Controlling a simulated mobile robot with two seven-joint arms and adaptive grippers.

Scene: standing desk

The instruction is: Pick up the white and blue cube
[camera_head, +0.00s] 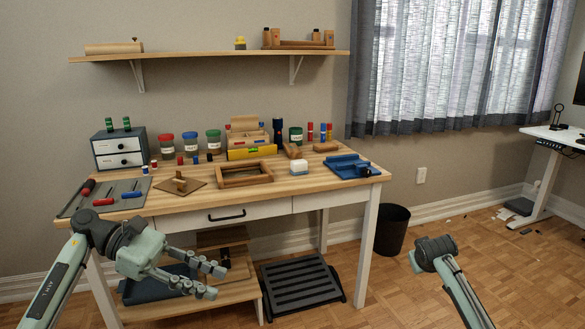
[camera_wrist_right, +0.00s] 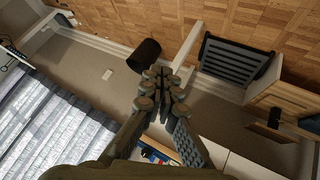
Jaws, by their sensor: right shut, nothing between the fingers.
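The white and blue cube (camera_head: 299,168), white on top with blue low down, sits on the wooden desk (camera_head: 284,187) near its front edge, right of the middle, between a wooden frame and a blue tool. My left gripper (camera_head: 216,281) is in front of the desk and below its top, left of the cube, with its fingers apart and nothing between them. My right gripper (camera_wrist_right: 162,76) has its fingers together and empty in the right wrist view. In the head view my right arm stands to the right of the desk, well away from the cube; its fingers are hidden there.
The wooden frame (camera_head: 245,173) lies left of the cube and the blue tool (camera_head: 347,166) right of it. Jars and blocks stand behind. A grey tray (camera_head: 105,196) with tools lies at the desk's left. A black bin (camera_head: 391,230) stands right of the desk.

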